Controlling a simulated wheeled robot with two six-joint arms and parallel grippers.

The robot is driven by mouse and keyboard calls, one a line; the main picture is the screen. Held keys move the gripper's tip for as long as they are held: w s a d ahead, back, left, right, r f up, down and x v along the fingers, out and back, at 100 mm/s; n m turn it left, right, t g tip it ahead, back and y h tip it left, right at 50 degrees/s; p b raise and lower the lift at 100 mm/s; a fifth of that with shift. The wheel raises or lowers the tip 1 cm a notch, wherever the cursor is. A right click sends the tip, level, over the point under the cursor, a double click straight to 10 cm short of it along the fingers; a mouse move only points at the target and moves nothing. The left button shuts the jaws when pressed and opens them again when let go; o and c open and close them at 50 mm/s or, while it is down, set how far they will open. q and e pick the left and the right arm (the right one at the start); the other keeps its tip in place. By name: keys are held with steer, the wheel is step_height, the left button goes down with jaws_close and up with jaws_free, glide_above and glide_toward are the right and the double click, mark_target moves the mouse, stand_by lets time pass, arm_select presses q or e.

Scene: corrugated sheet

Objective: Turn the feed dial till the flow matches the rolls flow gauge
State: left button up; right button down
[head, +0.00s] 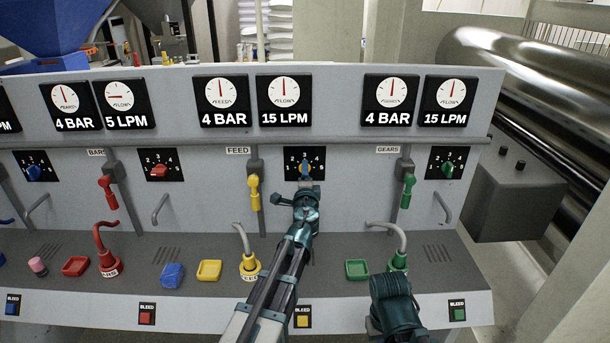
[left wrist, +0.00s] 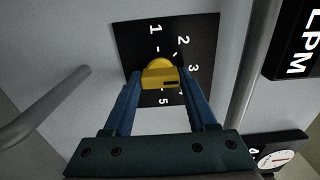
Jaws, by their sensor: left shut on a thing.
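The yellow feed dial (head: 305,163) sits on a black plate numbered 1 to 5, below the FEED gauges; it also shows in the left wrist view (left wrist: 159,74). My left gripper (head: 306,188) is shut on this dial, with one blue finger on each side of it. Its pointer setting is not clear; the 4 is hidden in the wrist view. The feed flow gauge (head: 284,93) reads 15 LPM, needle straight up.
The red dial (head: 159,170) has gauges reading 4 BAR and 5 LPM (head: 124,103). The green dial (head: 447,170) has gauges reading 4 BAR and 15 LPM (head: 448,101).

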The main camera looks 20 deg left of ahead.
arm_select(q)
steer(key=o, duration=1.4)
steer(key=shift+c, duration=0.2)
steer(key=shift+s, duration=0.15)
